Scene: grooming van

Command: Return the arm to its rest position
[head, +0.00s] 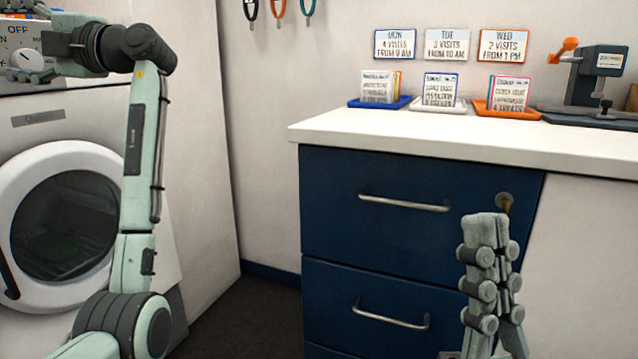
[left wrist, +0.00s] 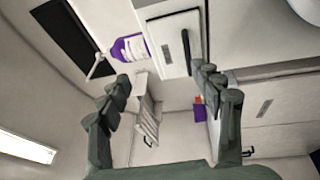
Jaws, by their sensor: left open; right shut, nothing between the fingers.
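My left arm (head: 136,200) rises on the left side of the head view, in front of the washing machine. Its gripper (head: 22,66) is at the upper left, over the machine's dial panel; I cannot tell if it touches it. In the left wrist view the left gripper (left wrist: 168,88) is open, its fingers wide apart with nothing held. My right gripper (head: 486,222) points up at the lower right of the head view, in front of the blue drawers. Its fingers are together and it holds nothing.
The washing machine door (head: 75,225) is shut. A white counter (head: 400,130) over blue drawers (head: 415,185) carries card trays (head: 440,104) and an orange-handled device (head: 595,80). A purple-labelled bottle (left wrist: 130,48) shows in the left wrist view.

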